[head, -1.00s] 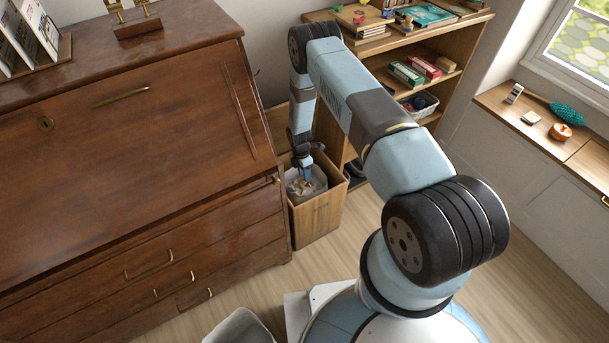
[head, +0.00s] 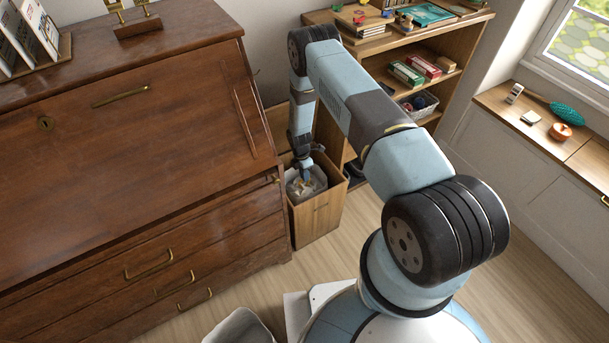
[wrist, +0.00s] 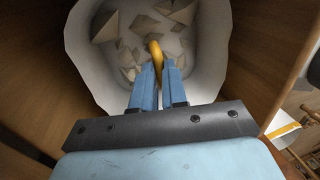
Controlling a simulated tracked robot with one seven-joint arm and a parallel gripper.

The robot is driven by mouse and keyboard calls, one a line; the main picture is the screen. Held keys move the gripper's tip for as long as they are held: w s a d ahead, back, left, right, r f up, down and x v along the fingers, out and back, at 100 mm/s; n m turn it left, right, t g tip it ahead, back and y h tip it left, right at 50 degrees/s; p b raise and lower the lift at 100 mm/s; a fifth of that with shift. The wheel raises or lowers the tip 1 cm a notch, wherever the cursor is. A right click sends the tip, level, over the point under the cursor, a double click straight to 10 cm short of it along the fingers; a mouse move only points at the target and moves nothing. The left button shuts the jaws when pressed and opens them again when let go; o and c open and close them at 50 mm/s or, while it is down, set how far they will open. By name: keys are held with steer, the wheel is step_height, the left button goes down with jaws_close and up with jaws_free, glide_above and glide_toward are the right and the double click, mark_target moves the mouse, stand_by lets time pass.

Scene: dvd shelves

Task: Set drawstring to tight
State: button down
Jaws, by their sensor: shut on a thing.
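A white bin liner (wrist: 215,35) stands open inside a wooden bin (head: 318,216). Loose paper scraps (wrist: 117,27) lie in it. The yellow drawstring (wrist: 154,52) shows as a short curved piece at my fingertips in the wrist view; the rest of it is hidden or too small to make out. My gripper (wrist: 158,68) is shut on the drawstring, over the liner's mouth. In the head view my gripper (head: 305,177) points down into the bin, and the liner (head: 320,178) shows around it with its mouth wide.
A brown wooden desk (head: 130,170) stands close on the left of the bin. A bookshelf (head: 440,100) with boxes and a basket stands behind it to the right. A pale bin (head: 240,328) is at the bottom edge. The floor (head: 345,235) right of the wooden bin is clear.

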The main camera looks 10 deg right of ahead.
stand_by(0.3)
step_height(320, 180, up, 8)
steer(key=shift+f, duration=0.25)
stand_by(0.3)
steer(key=c, duration=1.2)
jaws_free()
steer(key=shift+o, duration=0.2)
step_height(320, 180, up, 13)
steer(key=w+a, duration=0.1)
steer(key=w, duration=0.1)
steer(key=shift+w+r, duration=0.2)
steer(key=shift+w, duration=0.1)
